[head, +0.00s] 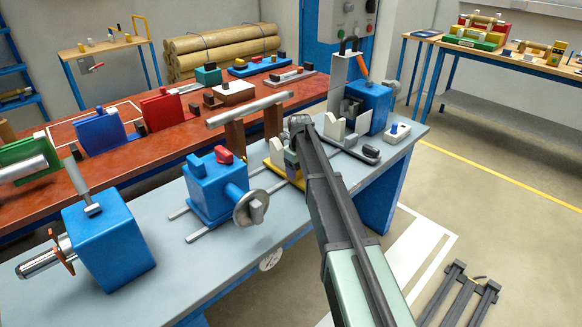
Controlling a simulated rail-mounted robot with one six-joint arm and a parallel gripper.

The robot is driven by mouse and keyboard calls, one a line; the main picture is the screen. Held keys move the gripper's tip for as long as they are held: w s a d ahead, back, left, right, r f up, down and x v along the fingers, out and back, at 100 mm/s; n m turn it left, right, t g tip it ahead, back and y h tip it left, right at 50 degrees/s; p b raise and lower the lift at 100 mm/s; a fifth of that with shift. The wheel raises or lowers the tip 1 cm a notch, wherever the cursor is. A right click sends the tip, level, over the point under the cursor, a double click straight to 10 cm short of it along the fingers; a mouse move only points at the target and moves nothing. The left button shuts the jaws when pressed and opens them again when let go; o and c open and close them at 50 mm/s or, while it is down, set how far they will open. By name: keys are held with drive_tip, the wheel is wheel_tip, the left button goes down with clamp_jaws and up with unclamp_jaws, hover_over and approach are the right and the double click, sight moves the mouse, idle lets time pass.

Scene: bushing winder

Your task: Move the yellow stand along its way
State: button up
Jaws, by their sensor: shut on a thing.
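The yellow stand (274,162) is on the grey bench, in the middle of the head view. It has a yellow base and a pale upright top, and it stands on or at the two grey rails (263,186). My arm reaches in from the lower right and my gripper (291,160) points down at the stand. My gripper is shut on the stand; the arm and wrist hide part of the stand and the exact contact.
A blue carriage with a handwheel (212,188) stands left of the yellow stand on the rails. A pale stand with a dark base (348,140) and a blue machine head (372,103) are to its right. A grey bar (250,108) lies across brown supports behind.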

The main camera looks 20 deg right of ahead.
drive_tip(key=o, duration=1.3)
drive_tip(key=shift+d, duration=0.1)
wheel_tip(320, 180, up, 11)
drive_tip(key=p, duration=1.1)
drive_tip(key=shift+f, duration=0.1)
